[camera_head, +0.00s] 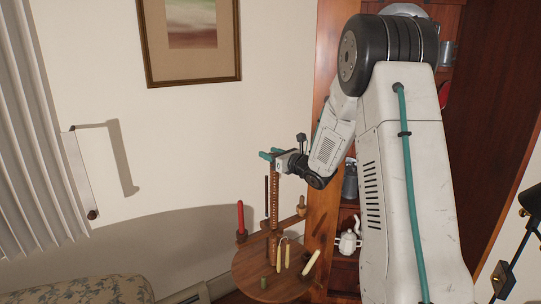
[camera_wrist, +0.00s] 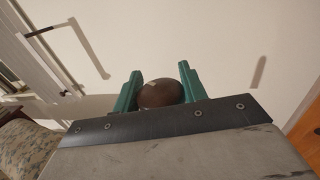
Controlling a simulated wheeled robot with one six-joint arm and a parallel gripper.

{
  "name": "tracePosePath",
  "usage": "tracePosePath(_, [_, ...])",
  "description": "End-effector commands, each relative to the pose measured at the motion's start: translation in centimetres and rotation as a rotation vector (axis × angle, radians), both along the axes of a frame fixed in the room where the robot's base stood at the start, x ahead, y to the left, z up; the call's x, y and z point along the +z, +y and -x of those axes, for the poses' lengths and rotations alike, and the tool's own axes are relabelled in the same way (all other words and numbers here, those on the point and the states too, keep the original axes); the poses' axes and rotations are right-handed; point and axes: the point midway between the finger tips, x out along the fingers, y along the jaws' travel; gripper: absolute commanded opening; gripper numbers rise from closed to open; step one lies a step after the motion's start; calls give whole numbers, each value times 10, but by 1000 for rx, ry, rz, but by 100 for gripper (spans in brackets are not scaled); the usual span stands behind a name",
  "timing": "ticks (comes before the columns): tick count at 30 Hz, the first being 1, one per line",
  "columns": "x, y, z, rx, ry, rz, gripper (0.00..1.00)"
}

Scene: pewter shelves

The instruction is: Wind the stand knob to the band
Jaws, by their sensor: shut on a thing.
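The wooden stand (camera_head: 273,205) rises as an upright post from a round wooden table. Its top end is at my gripper (camera_head: 271,156), which has teal fingers. In the wrist view, a round dark brown knob (camera_wrist: 160,94) sits between the two teal fingers of my gripper (camera_wrist: 157,88). My gripper is shut on the knob. The knob has a small pale mark on its top. The band cannot be made out clearly in either view.
Shelves with a white teapot (camera_head: 348,242) are at right. A floral seat (camera_head: 85,291) is at lower left.

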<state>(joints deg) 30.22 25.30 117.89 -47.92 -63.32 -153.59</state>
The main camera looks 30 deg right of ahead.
Motion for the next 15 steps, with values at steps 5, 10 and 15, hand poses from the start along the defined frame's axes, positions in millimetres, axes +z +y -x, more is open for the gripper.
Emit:
tracePosePath(5, [0, 0, 0, -123, 1, -2, 19])
tracePosePath(10, [0, -2, 0, -219, 1, -1, 19])
tracePosePath(15, [0, -3, 0, -285, 0, -1, 19])
